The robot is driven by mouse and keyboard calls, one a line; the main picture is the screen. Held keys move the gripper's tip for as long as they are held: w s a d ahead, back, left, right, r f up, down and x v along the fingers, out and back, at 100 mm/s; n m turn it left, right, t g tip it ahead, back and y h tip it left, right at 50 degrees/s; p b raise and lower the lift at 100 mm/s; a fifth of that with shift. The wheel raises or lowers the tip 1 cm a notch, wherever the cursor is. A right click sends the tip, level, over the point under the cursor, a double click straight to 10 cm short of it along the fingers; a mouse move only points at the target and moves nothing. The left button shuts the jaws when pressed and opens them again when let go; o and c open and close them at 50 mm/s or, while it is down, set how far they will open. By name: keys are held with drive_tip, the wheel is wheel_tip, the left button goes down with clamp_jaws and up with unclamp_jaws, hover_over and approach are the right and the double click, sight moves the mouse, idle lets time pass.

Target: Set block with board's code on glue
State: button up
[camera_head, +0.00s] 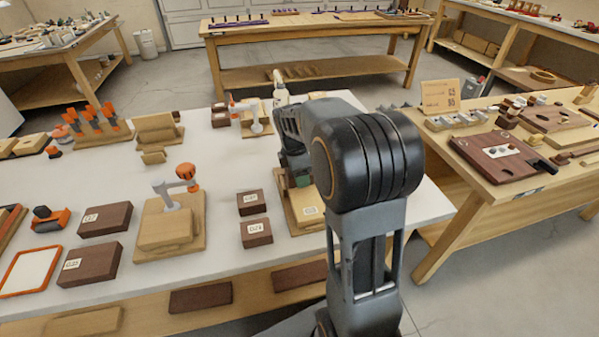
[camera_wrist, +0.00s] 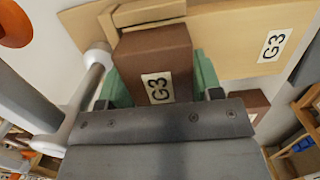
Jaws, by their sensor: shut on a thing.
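My gripper (camera_wrist: 158,90) is shut on a dark brown block (camera_wrist: 155,52) with a G3 label, its green fingers on either side. The block is over or on a pale wooden board (camera_wrist: 235,45) that also bears a G3 label; contact cannot be told. A raised pale wood strip (camera_wrist: 150,12) lies just beyond the block. In the head view the board (camera_head: 308,212) shows at the bench's right part, and my gripper (camera_head: 298,180) is above it, mostly behind my arm. The held block is hidden there. I cannot make out glue in either view.
A grey clamp (camera_wrist: 92,85) with an orange knob (camera_wrist: 14,24) stands close left of the block. On the white bench, brown labelled blocks (camera_head: 257,232) and (camera_head: 105,219) and another clamped board (camera_head: 165,228) lie left of my gripper. A side table (camera_head: 500,200) stands right.

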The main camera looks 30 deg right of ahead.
drive_tip(key=o, duration=1.2)
drive_tip(key=shift+o, duration=0.2)
drive_tip(key=shift+r, duration=0.15)
drive_tip(key=shift+r+p, duration=3.3)
drive_tip(key=shift+r, duration=0.1)
